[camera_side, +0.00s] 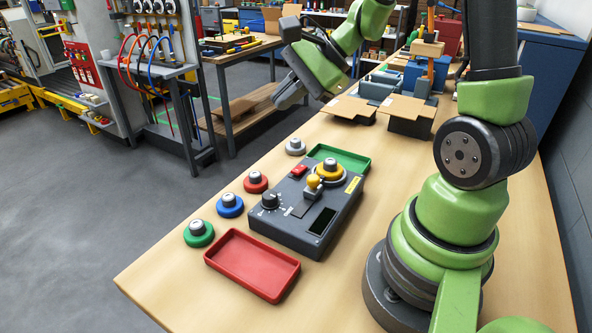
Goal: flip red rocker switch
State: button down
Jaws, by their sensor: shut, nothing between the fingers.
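The red rocker switch (299,171) sits at the far left corner of a dark grey control box (283,226) on the wooden table. It is too small to tell which way it is tipped. My gripper (283,101) is shut and empty, raised well above the table, beyond the box and clear of the switch. Nothing covers the switch in this view.
The box also carries a yellow joystick (314,183), a black knob (270,200) and a yellow round button (330,171). Several round buttons, such as a blue one (230,206), stand along its left. A red tray (252,265) lies in front, a green tray (340,157) behind.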

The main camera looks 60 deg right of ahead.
aim_at(298, 171)
jog(key=w+d+f+m+t+h, duration=0.1)
jog(key=d+f+m, duration=0.5)
jog(key=d, duration=0.1)
jog(key=shift+d+t+h, duration=0.3)
jog(key=shift+h, duration=0.1)
jog(key=shift+f, duration=0.15)
jog(key=shift+a+f, duration=0.25)
jog(key=shift+f, duration=1.15)
jog(key=shift+a+f, duration=0.3)
jog(key=shift+f, duration=1.15)
jog(key=shift+a+f, duration=0.25)
jog(key=shift+f, duration=1.15)
jog(key=shift+f, duration=0.1)
jog(key=shift+w+f, duration=0.1)
jog(key=shift+f, duration=0.2)
